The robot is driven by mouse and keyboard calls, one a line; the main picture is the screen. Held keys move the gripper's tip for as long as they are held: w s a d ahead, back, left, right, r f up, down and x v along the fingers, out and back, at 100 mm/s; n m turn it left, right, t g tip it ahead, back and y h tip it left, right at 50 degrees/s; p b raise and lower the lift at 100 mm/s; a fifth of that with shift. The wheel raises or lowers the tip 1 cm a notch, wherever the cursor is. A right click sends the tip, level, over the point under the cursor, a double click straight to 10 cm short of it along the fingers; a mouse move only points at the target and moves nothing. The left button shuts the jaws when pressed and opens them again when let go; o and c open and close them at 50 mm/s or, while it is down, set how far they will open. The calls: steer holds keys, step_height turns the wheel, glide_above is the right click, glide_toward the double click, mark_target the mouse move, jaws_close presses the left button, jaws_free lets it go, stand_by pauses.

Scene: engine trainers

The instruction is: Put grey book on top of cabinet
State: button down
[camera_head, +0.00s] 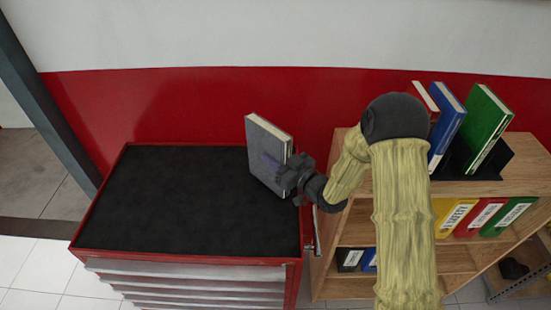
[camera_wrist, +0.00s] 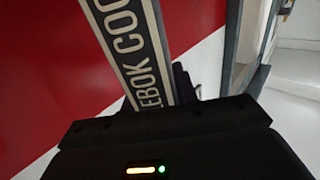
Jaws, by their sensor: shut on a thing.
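The grey book (camera_head: 267,150) is upright and slightly tilted, over the right part of the red cabinet's (camera_head: 120,225) black top. My gripper (camera_head: 293,172) is shut on the book's right lower side. I cannot tell whether the book's lower edge touches the cabinet top. In the wrist view, the book's spine (camera_wrist: 130,45) with white lettering rises from my gripper (camera_wrist: 180,95), whose fingers are mostly hidden.
The cabinet's black top is bare to the left. A wooden shelf (camera_head: 450,187) at the right holds a blue book (camera_head: 447,120), a green book (camera_head: 487,125) and several binders. A red and white wall (camera_head: 200,100) stands behind the cabinet. A grey post (camera_head: 50,95) is at the left.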

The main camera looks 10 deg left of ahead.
steer(key=shift+f, duration=0.65)
steer(key=c, duration=1.1)
jaws_free()
steer(key=shift+f, duration=0.1)
steer(key=shift+d, duration=0.1)
steer(key=b+v, duration=0.4)
steer(key=v, duration=0.8)
steer(key=shift+s, duration=0.1)
